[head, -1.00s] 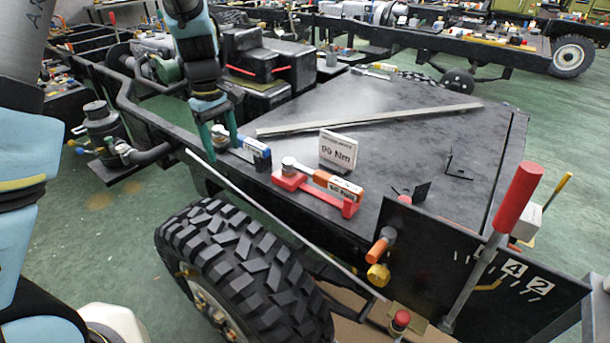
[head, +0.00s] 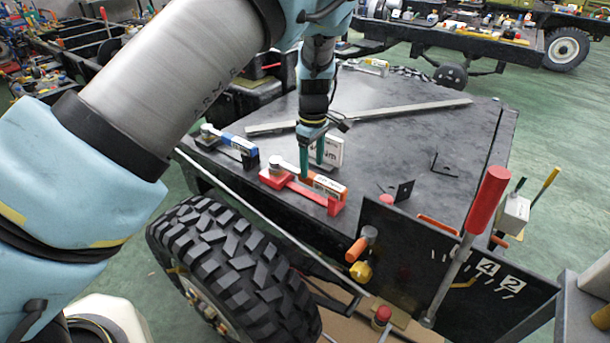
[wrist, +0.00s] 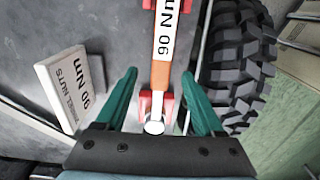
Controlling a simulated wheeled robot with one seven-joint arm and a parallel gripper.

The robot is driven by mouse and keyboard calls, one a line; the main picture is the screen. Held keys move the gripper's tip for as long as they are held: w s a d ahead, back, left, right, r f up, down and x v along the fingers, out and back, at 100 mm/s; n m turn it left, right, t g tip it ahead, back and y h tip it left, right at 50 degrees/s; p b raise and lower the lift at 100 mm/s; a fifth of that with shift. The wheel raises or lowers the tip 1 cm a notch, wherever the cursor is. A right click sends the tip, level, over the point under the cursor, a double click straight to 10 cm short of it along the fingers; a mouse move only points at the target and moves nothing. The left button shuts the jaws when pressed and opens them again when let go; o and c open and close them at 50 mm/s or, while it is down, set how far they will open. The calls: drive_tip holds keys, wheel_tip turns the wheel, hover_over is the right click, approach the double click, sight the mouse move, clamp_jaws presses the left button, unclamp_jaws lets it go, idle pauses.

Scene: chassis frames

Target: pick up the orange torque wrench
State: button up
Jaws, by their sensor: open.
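The orange torque wrench (head: 327,184) lies in a red cradle (head: 333,206) on the dark chassis deck. Its label in the wrist view reads 90 Nm. My gripper (head: 312,169) points down over it, in front of the small white sign. In the wrist view, my gripper (wrist: 158,76) is open, with one green finger on each side of the wrench's orange part (wrist: 161,75). The fingers are apart from the wrench. The wrench's round silver head (wrist: 154,127) shows near the gripper's base. How far the fingertips are above the deck is unclear.
The 90 Nm sign (wrist: 75,90) stands close to the left finger. A blue torque wrench (head: 232,142) lies left of the orange one. A long metal bar (head: 370,116) lies across the deck behind. A big tyre (head: 235,270) is below the deck's near edge.

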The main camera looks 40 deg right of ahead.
sight(311, 174)
drive_tip(key=shift+w+a+f+p, duration=0.15)
drive_tip(key=shift+f+p, duration=0.9)
drive_tip(key=shift+f, duration=1.45)
clamp_jaws()
